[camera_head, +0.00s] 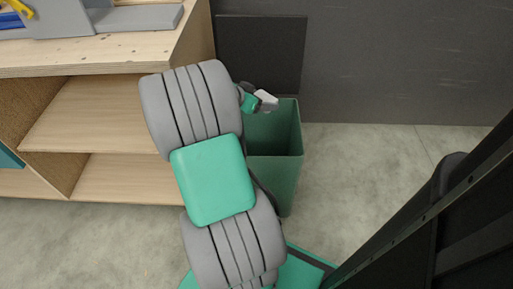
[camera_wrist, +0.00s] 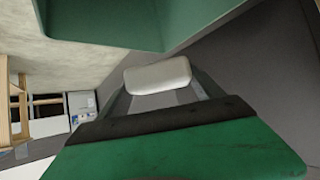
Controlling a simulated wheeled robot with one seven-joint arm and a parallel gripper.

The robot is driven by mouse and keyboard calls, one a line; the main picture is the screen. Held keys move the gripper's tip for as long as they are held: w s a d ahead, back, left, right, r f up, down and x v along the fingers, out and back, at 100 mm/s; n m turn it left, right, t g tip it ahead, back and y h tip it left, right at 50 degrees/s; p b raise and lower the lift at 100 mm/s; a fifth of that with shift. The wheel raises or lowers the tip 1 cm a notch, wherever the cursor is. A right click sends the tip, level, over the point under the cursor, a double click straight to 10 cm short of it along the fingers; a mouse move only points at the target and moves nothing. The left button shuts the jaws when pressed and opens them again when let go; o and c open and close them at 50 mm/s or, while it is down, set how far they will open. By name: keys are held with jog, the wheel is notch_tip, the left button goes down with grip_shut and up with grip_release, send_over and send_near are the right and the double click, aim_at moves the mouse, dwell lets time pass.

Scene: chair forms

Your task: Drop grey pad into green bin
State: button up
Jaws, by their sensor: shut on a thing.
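The pad (camera_head: 267,97) is a small, pale grey block with rounded corners. It also shows in the wrist view (camera_wrist: 158,75), held between the two fingers of my gripper (camera_wrist: 160,88). In the head view my gripper (camera_head: 259,100) is small and partly hidden by my arm. The tall, open green bin (camera_head: 278,180) stands on the floor. In the head view the pad overlaps the bin's far left rim; its height above the rim is unclear. The bin also fills the top of the wrist view (camera_wrist: 100,20). My arm hides the bin's left side.
A wooden shelf unit (camera_head: 110,125) stands left of the bin, with a grey tray (camera_head: 140,18) on top. A dark panel (camera_head: 262,50) and grey wall (camera_head: 400,60) are behind the bin. Concrete floor (camera_head: 350,170) right of the bin is clear.

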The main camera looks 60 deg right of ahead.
jog(key=f+b, duration=0.1)
jog(key=f, duration=0.1)
jog(key=f+b, duration=0.1)
jog(key=f, duration=0.1)
jog(key=f+b, duration=0.1)
jog(key=f, duration=0.1)
jog(key=shift+s+d, duration=0.1)
jog(key=shift+s, duration=0.2)
jog(key=o, duration=1.5)
jog(key=shift+r, duration=0.1)
jog(key=p+v, duration=0.2)
jog(key=v, duration=0.5)
jog(key=shift+a+r, duration=0.2)
jog(key=shift+a, duration=0.15)
jog(key=shift+w, duration=0.1)
